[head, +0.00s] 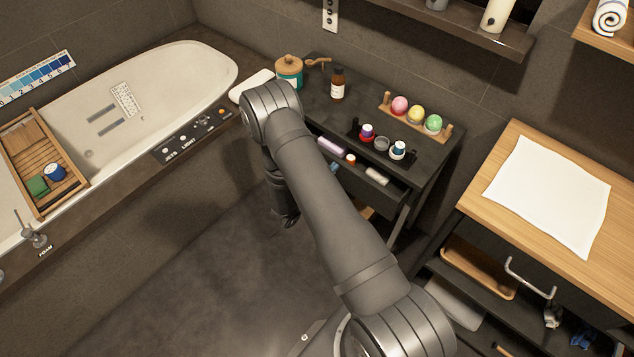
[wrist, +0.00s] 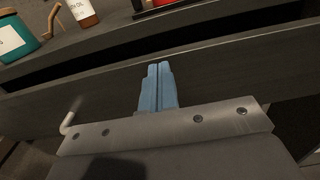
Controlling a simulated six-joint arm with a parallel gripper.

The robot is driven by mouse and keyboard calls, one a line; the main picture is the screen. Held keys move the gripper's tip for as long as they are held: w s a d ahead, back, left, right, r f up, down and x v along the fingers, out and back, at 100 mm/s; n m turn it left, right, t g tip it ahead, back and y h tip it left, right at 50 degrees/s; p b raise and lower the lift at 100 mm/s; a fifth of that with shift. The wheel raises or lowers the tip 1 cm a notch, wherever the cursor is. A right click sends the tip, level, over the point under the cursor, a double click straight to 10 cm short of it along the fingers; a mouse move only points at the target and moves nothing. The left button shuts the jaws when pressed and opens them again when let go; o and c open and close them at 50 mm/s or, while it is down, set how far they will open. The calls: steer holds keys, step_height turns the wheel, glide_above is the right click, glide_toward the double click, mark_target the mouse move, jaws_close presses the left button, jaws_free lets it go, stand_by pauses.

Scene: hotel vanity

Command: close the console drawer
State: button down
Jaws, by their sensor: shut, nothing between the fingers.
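The console drawer stands partly open under the dark console top in the head view, with its front panel (head: 385,195) out from the console. Inside it lie a purple tube (head: 330,146), a small orange-capped item (head: 350,159) and a pale roll (head: 377,176). In the wrist view the drawer front (wrist: 235,72) spans the picture, with a dark gap behind its top edge. My gripper (wrist: 158,68) is shut and empty, its blue fingertips against or just in front of the panel; contact is unclear. A pale metal handle (wrist: 68,122) shows to its left. In the head view my arm hides part of the drawer.
On the console top (head: 365,108) stand a teal jar (head: 289,72), a brown bottle (head: 338,85), a rack of coloured balls (head: 416,112) and a dark tray of small jars (head: 381,143). A bathtub (head: 150,95) is left, a wooden-topped cabinet (head: 480,208) right. Floor between is clear.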

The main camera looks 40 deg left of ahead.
mark_target(340, 160)
steer(key=w, duration=0.7)
steer(key=shift+w, duration=0.35)
steer(key=shift+w+r, duration=0.1)
steer(key=shift+r, duration=0.05)
steer(key=s, duration=1.4)
steer(key=shift+s, duration=0.4)
steer(key=w, duration=1.3)
steer(key=shift+w, duration=0.3)
